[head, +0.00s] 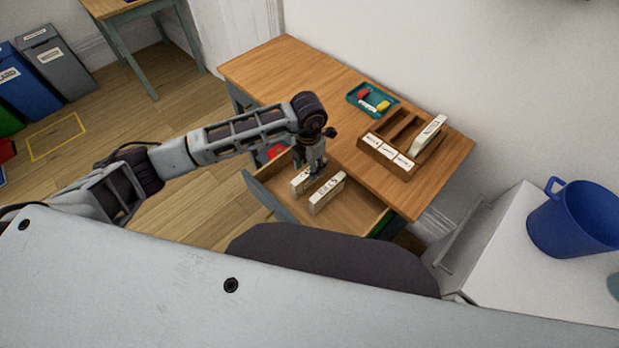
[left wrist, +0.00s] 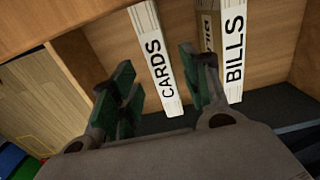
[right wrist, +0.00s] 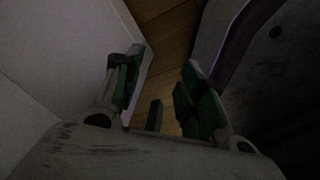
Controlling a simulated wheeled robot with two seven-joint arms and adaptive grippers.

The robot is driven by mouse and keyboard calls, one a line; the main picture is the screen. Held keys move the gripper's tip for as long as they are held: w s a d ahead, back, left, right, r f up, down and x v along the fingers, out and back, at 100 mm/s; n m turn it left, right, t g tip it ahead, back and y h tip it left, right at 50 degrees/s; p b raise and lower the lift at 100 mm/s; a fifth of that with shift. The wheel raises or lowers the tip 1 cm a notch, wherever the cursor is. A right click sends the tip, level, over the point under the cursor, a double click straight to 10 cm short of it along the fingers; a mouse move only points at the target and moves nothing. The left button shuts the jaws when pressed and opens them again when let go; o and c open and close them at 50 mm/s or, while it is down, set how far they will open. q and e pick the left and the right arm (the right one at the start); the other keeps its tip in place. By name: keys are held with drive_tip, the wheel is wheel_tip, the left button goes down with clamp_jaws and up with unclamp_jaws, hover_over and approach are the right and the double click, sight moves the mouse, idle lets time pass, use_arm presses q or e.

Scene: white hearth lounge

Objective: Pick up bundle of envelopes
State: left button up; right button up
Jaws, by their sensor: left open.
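Two upright white-edged bundles stand in the open desk drawer (head: 356,214). In the left wrist view one bundle is labelled CARDS (left wrist: 157,62) and the other BILLS (left wrist: 235,48). In the head view they show as a left bundle (head: 301,183) and a right bundle (head: 327,193); their lettering is too small to read there. My left gripper (head: 309,172) is over the drawer, open and empty. In its wrist view the CARDS bundle shows between its fingers, and BILLS lies right of the right finger. My right gripper (right wrist: 158,82) is open and empty, away from the bundles.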

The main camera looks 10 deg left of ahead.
use_arm(q)
drive_tip(key=shift+d+f, duration=0.1)
drive_tip(key=shift+f, duration=2.25)
drive_tip(key=shift+c, duration=0.4)
